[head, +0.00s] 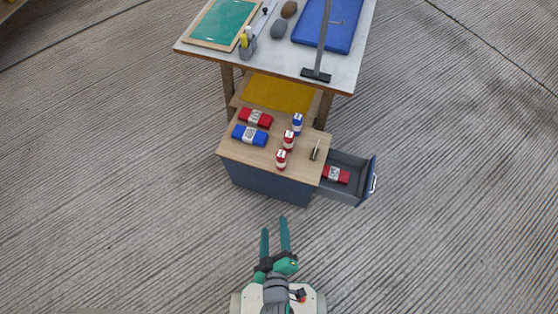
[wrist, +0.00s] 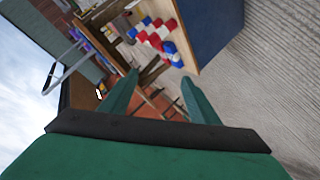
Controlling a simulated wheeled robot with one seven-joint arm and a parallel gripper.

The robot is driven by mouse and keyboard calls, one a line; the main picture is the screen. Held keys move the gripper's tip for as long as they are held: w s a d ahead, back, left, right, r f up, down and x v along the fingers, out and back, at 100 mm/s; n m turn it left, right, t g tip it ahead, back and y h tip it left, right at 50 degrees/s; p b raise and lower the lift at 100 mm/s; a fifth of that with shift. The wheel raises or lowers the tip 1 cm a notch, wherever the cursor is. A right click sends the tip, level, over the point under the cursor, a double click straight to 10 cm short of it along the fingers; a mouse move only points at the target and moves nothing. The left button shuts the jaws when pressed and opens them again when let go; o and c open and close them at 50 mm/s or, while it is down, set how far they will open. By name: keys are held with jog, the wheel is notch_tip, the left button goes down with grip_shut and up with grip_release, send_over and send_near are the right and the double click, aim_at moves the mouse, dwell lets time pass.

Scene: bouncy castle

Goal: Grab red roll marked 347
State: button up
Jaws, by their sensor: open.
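Several red and blue rolls with white label bands are on a small wooden-topped cabinet (head: 234,154). A red roll (head: 255,118) lies at the back left, with a blue roll (head: 250,135) in front of it. To their right stand a small blue roll (head: 297,123), a red roll (head: 288,139) and another red roll (head: 281,159). One more red roll (head: 337,174) lies in the open drawer (head: 356,163). The label numbers are too small to read, so I cannot tell which is 347. My gripper (head: 274,225) is open and empty, in front of the cabinet.
A taller table (head: 275,62) behind holds a green board (head: 222,20), a blue mat (head: 318,28) and a stand (head: 316,75). A small dark upright thing (head: 315,149) is at the cabinet's right edge. The drawer juts out right. The floor around is clear.

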jog(key=w+f+n+g+h, duration=0.1)
jog(key=w+f+n+g, duration=0.1)
jog(key=w+f+n, duration=0.6)
jog(key=n+h, duration=0.6)
jog(key=n, duration=0.6)
send_near(279, 157)
jog(key=x, duration=0.5)
jog(key=shift+w+d, duration=0.1)
jog(key=shift+d, duration=0.05)
jog(key=shift+w+d+f+n, duration=0.1)
jog(key=shift+w+f+n, duration=0.05)
jog(key=shift+w+n, duration=0.15)
jog(key=x, duration=0.3)
jog(key=shift+w+d+f, duration=0.1)
jog(key=shift+w+f, duration=0.1)
jog(key=x, duration=0.6)
jog(key=shift+f, duration=0.4)
jog(key=shift+d, duration=0.1)
jog(key=c, duration=1.2)
